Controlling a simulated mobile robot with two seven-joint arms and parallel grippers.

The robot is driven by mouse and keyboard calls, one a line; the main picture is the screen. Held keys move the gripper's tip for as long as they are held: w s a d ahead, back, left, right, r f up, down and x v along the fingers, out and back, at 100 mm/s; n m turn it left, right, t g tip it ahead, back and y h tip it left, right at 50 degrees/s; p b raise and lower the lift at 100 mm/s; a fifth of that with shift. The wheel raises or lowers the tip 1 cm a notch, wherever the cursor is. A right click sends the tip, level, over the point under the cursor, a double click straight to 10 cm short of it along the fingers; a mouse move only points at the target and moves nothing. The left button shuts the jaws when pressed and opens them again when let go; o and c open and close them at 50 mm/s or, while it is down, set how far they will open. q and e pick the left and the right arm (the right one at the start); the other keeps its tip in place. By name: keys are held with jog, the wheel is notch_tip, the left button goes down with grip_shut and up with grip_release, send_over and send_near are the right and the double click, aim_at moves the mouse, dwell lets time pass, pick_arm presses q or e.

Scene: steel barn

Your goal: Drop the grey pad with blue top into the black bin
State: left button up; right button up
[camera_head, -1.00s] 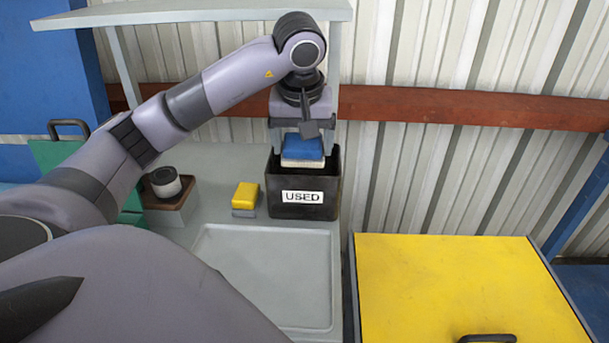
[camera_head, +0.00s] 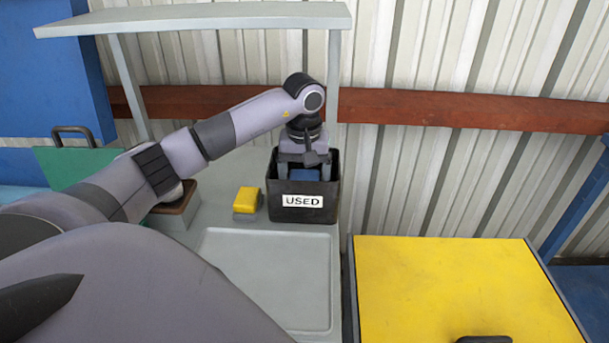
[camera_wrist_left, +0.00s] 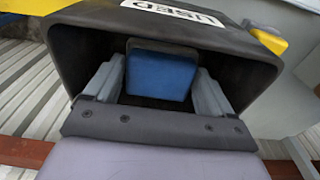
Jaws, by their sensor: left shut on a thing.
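The black bin (camera_head: 306,214) with a white USED label stands at the back of the grey bench. My left gripper (camera_head: 305,176) reaches down into the bin's opening. In the left wrist view the blue top (camera_wrist_left: 160,75) shows between the two fingers (camera_wrist_left: 158,90), inside the dark bin (camera_wrist_left: 75,60). Whether the pad touches the bin's floor cannot be seen. My right gripper is not in view.
A yellow-topped pad (camera_head: 247,200) lies on the bench just left of the bin. A shallow grey tray (camera_head: 268,322) is in front. A yellow lidded box (camera_head: 460,285) stands at the right. A shelf (camera_head: 200,18) overhangs the bench, and a red rail (camera_head: 430,108) runs behind.

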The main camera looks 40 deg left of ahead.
pick_arm(q)
jog(key=shift+w+a+g+h, duration=0.1)
jog(key=shift+w+g+h, duration=0.05)
jog(key=shift+g+h, duration=0.3)
jog(key=shift+f, duration=0.8)
jog(key=shift+f, duration=0.1)
jog(key=shift+f, duration=0.4)
jog(key=shift+f, duration=0.1)
jog(key=o, duration=0.8)
